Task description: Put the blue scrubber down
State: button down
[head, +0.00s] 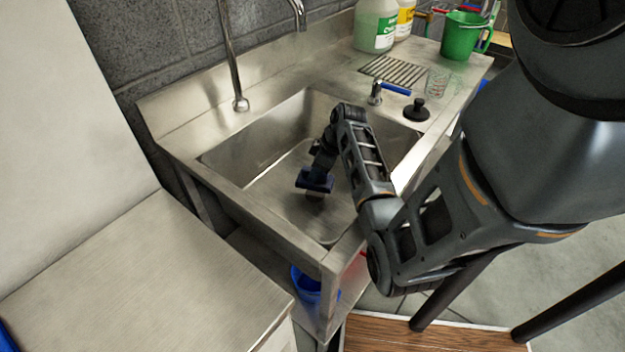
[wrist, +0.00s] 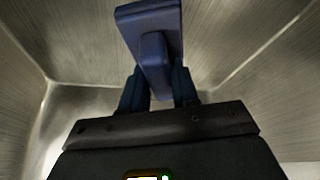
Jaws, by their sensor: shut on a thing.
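The blue scrubber (wrist: 147,20) is held between the two fingers of my gripper (wrist: 158,88), which is shut on its raised middle grip. In the head view my gripper (head: 321,165) reaches down into the sink basin (head: 262,150). The scrubber (head: 314,181) hangs below it, dark blue, low in the basin. I cannot tell whether its underside touches the basin floor. In the wrist view the basin walls rise around it.
A black stopper (head: 417,109) and a blue-handled tap (head: 376,92) sit on the right deck. A green bucket (head: 461,36) and bottles (head: 376,25) stand farther back. The left counter (head: 140,275) is bare.

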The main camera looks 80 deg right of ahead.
jog(key=shift+w+d+f, duration=0.2)
jog(key=shift+w+f, duration=0.2)
jog(key=shift+w, duration=0.1)
jog(key=shift+f, duration=1.9)
jog(key=shift+f, duration=0.15)
jog(key=c, duration=0.8)
grip_release()
jog(key=shift+c, duration=0.2)
jog(key=v, duration=1.2)
jog(key=shift+a, duration=0.1)
